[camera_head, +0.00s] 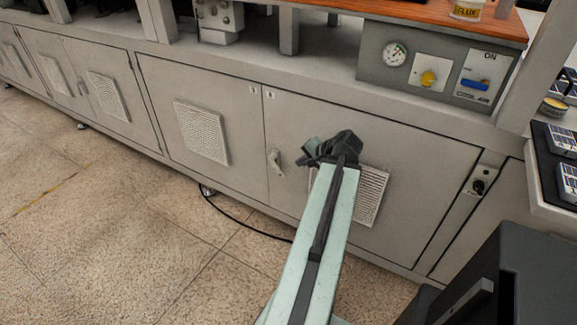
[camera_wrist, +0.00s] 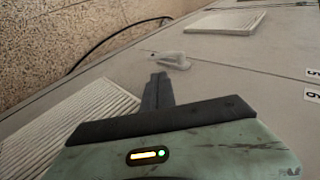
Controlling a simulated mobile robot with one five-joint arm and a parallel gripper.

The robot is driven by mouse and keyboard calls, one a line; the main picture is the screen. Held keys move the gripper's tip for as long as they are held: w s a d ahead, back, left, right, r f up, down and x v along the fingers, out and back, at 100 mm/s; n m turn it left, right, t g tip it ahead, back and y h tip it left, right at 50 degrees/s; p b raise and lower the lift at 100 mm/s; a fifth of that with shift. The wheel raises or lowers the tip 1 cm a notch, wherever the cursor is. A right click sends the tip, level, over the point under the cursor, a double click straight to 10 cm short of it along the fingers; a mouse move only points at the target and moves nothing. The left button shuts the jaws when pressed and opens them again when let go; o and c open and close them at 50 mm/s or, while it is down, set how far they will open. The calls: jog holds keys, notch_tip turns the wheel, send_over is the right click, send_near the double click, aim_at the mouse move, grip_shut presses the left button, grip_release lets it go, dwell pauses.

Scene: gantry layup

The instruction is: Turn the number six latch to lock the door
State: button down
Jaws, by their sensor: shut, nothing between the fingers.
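The latch (camera_head: 275,163) is a small light-grey handle beside the seam between two grey cabinet doors, on the right-hand door (camera_head: 415,165). In the head view it stands roughly upright, slightly tilted. In the wrist view, the latch (camera_wrist: 173,61) lies just beyond my fingertips. My gripper (camera_head: 307,158) is to the right of the latch in the head view, in front of the door. In the wrist view, the fingers of my gripper (camera_wrist: 157,80) are together and empty, pointing at the latch. A gap seems to show between them and the latch. A six label (camera_wrist: 312,95) marks this door.
A vent (camera_head: 372,196) is partly hidden behind my arm; another vent (camera_head: 202,132) is on the left door. A control panel (camera_head: 435,68) with gauge and knobs sits above. A black cable (camera_head: 240,225) runs along the floor. A dark box (camera_head: 520,270) stands at lower right.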

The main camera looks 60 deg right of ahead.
aim_at(279, 170)
jog(key=b+x, duration=0.9)
jog(key=x, duration=0.4)
jog(key=shift+s+f, duration=0.15)
jog(key=shift+w+d+f, duration=0.1)
jog(key=shift+w+f, duration=0.1)
jog(key=shift+w, duration=0.2)
